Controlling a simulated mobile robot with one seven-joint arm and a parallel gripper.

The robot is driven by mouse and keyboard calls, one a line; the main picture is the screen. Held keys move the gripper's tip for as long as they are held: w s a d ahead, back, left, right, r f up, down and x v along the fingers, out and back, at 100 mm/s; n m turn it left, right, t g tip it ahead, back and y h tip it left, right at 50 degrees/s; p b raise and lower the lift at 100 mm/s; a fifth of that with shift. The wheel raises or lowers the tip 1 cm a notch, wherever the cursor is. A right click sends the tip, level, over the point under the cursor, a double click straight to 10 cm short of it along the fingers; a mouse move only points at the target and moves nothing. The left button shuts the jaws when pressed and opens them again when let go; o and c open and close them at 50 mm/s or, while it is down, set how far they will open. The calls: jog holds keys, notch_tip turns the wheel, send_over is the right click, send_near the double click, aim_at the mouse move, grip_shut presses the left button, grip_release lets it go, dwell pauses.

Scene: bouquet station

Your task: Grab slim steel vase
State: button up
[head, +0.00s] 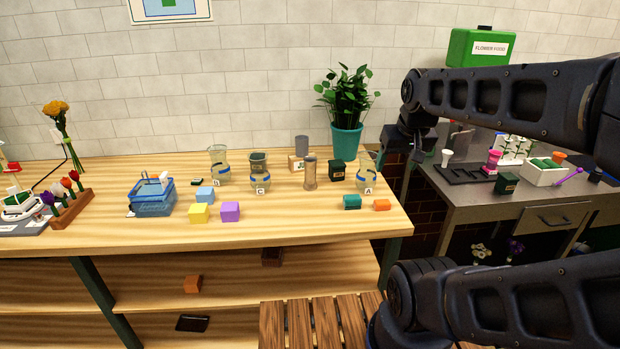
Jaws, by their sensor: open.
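The slim steel vase (310,173) looks like a narrow, upright metallic cylinder with a brownish-grey sheen. It stands on the wooden counter (285,226), between glass vase C (260,181) and glass vase A (367,184). My gripper (393,152) is at the counter's right end, to the right of the steel vase and close to vase A in the picture. It is open and apart from the steel vase. Its fingers are small and dark, and hard to make out against my wrist.
A grey cylinder (301,145) stands behind the steel vase. A dark green box (337,170) and a teal-potted plant (346,140) are to its right and behind. Bare counter lies in front of the vase.

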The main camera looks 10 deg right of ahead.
jog(key=n+g+h, duration=0.2)
jog(key=n+g, duration=0.2)
jog(key=n, duration=1.8)
send_over(311, 170)
jog(key=w+a, duration=0.2)
notch_tip(311, 170, down, 14)
jog(key=f, duration=0.3)
jog(key=d+f, duration=0.1)
jog(key=f, duration=0.3)
jog(key=d+f, duration=0.1)
jog(key=f, duration=0.2)
jog(key=shift+w+f, duration=0.2)
jog(key=shift+w, duration=0.05)
jog(key=shift+c, duration=0.2)
jog(key=c, duration=1.4)
